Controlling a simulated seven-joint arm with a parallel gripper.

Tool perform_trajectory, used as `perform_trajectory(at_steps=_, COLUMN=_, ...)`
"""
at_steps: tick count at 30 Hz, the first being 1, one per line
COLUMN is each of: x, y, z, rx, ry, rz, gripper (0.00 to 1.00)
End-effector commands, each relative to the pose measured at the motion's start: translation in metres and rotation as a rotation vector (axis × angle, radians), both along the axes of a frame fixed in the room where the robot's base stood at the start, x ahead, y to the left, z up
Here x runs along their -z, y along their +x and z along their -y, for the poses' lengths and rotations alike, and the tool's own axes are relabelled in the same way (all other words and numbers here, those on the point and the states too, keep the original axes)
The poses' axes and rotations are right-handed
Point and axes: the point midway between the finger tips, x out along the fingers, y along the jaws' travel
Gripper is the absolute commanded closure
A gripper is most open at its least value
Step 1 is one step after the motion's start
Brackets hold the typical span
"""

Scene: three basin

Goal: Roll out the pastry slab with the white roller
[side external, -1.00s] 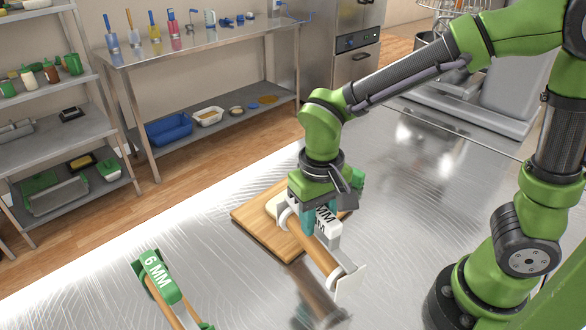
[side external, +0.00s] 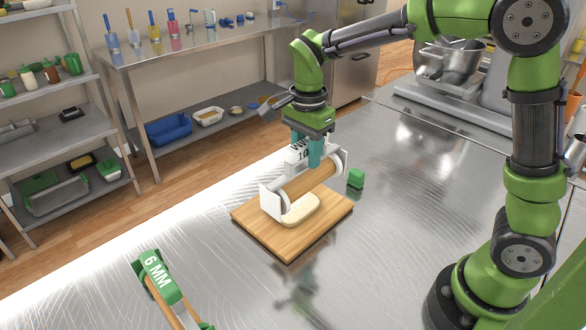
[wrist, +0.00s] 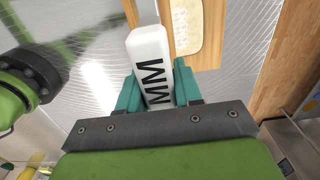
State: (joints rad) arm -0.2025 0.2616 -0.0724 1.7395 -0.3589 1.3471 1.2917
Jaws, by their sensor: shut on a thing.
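The white roller (side external: 308,181) has a wooden barrel, white end plates and a white handle block marked "10" and "MM". My gripper (side external: 316,155) is shut on that handle block, one teal finger on each side; the wrist view shows the block (wrist: 150,58) between the fingers. The pale pastry slab (side external: 300,210) lies on a wooden board (side external: 290,243). The roller is over the slab's far side in the side view; I cannot tell whether it touches. In the wrist view the slab (wrist: 202,25) shows beyond the block.
A green roller marked "6 MM" (side external: 157,268) lies at the front left of the steel table. A small green block (side external: 356,178) sits just right of the board. Shelves and a mixer stand behind.

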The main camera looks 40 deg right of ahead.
Motion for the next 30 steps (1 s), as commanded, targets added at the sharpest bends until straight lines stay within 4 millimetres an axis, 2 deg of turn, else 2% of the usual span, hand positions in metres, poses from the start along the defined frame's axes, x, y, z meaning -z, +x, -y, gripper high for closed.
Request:
perform_trajectory(at_steps=7, x=0.013, y=0.000, z=0.000, rx=-0.002, ry=-0.001, rz=-0.001, gripper=1.00)
perform_trajectory(at_steps=15, x=0.050, y=0.000, z=0.000, rx=-0.002, ry=-0.001, rz=-0.003, gripper=1.00)
perform_trajectory(at_steps=24, x=0.050, y=0.044, z=-0.001, rx=-0.001, ry=0.000, rz=0.001, gripper=1.00)
perform_trajectory(at_steps=30, x=0.050, y=0.066, z=-0.002, rx=-0.002, ry=0.000, rz=0.003, gripper=1.00)
